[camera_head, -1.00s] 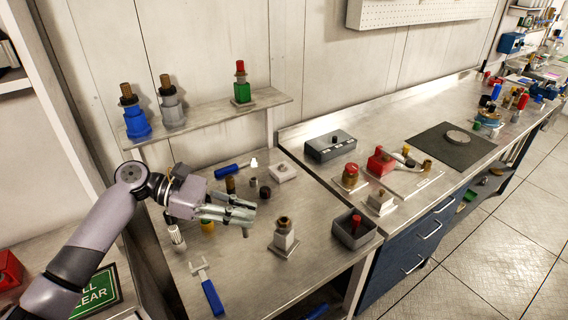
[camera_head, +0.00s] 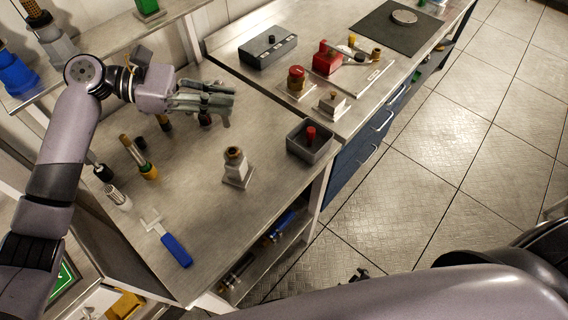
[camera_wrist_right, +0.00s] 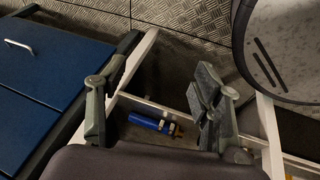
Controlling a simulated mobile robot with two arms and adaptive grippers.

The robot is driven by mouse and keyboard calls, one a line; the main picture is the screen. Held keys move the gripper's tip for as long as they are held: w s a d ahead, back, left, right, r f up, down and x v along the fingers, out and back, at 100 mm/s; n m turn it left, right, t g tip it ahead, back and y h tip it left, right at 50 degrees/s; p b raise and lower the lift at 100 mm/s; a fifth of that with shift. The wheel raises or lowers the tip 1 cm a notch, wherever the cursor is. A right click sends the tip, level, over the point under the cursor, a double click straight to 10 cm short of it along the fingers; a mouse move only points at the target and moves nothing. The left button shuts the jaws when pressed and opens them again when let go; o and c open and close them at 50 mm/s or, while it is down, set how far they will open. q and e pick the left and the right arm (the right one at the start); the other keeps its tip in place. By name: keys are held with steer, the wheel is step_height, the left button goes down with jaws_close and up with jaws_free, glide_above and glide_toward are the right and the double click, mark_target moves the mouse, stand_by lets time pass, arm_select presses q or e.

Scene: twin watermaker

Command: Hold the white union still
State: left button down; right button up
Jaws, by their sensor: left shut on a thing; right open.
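A pale block-shaped fitting with a brown top (camera_head: 237,168) stands upright on a small base on the steel bench in the head view. It may be the white union; I cannot tell for certain. My left gripper (camera_head: 228,105) is above the bench, up and left of this fitting and apart from it. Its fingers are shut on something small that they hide. A dark piece (camera_head: 205,120) shows just below these fingers. My right gripper (camera_wrist_right: 155,105) is open and empty in the right wrist view, away from the bench top, with a shelf and floor beyond it.
A blue-handled forked tool (camera_head: 172,243) lies near the bench's front. A grey bin (camera_head: 296,148) with a red-topped part stands right of the fitting. A grey box (camera_head: 268,52) is behind. A blue cylinder (camera_wrist_right: 148,122) lies on the lower shelf. Blue drawers (camera_wrist_right: 45,60) stand left.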

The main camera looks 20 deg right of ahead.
steer(key=w+d+r+n+t, duration=0.2)
steer(key=w+r+n+t, duration=0.1)
steer(key=w+r, duration=0.4)
steer(key=w+d+r+n+t, duration=0.2)
steer(key=w+d+r+n, duration=0.15)
steer(key=w+r, duration=0.45)
steer(key=w+a+r+n+t+y, duration=0.1)
steer(key=w+r+n+t+y, duration=0.1)
steer(key=w+r+n, duration=0.65)
steer(key=w+a+r+n+t+y, duration=0.25)
steer(key=w+r+n, duration=0.2)
steer(key=r, duration=0.65)
steer(key=a+r+n+y, duration=0.45)
steer(key=r+n, duration=0.45)
steer(key=r, duration=0.4)
steer(key=n+g+y, duration=0.3)
steer(key=n+g, duration=0.3)
steer(key=n, duration=0.7)
glide_toward(244, 167)
steer(key=shift+s+d+r+m, duration=0.1)
steer(key=shift+d+r+m, duration=0.1)
steer(key=shift+d, duration=0.25)
steer(key=shift+s+d+r+m, duration=0.15)
steer(key=shift+d+r, duration=0.1)
steer(key=shift+d, duration=0.2)
steer(key=shift+a+f, duration=0.15)
steer(key=shift+a, duration=0.1)
steer(key=shift+w+a+f, duration=0.1)
steer(key=shift+a, duration=0.2)
steer(key=x, duration=1.1)
